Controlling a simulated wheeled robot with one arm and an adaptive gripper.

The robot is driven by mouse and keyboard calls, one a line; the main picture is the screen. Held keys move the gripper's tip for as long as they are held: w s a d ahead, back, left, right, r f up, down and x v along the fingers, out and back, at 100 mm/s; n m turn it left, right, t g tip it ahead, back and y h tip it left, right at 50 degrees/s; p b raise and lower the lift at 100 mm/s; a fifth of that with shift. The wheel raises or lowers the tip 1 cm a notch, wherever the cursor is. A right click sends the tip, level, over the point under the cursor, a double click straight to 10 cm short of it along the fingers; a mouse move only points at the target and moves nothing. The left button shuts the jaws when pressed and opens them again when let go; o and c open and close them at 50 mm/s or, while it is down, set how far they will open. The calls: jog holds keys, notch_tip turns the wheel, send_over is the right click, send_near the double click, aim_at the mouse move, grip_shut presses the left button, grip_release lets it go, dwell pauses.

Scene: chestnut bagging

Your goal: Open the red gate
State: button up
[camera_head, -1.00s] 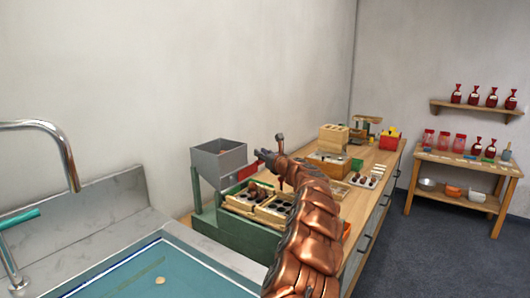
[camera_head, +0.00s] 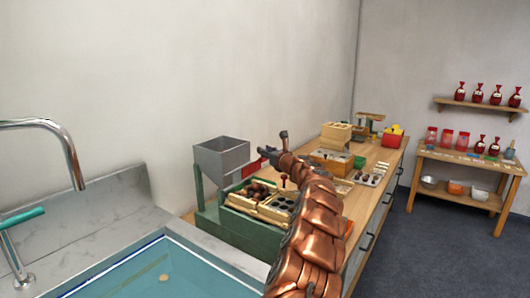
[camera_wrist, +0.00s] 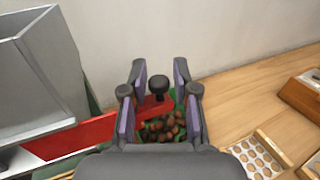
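The red gate (camera_wrist: 85,135) is a flat red bar in the wrist view, running from beside the grey hopper (camera_wrist: 28,85) to between my fingers. Its dark knob (camera_wrist: 158,84) stands upright between my fingertips, with a gap on each side. The gate's red also shows by the hopper (camera_head: 220,158) in the head view, partly hidden by my gripper (camera_head: 268,156). My gripper (camera_wrist: 160,92) is open around the knob. Brown chestnuts (camera_wrist: 166,127) lie below it, and they also show as a pile (camera_head: 257,189) in the tray beside the hopper in the head view.
The hopper stands on a green frame (camera_head: 232,229) on the wooden bench (camera_head: 362,200). A light tray with round cups (camera_wrist: 255,158) lies to the right. A sink with a tap (camera_head: 65,140) is at the left. A shelf table (camera_head: 470,165) stands at the far right.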

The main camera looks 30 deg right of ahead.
jog(key=s, duration=1.1)
jog(key=shift+s, duration=0.4)
dwell(1.2)
dwell(0.6)
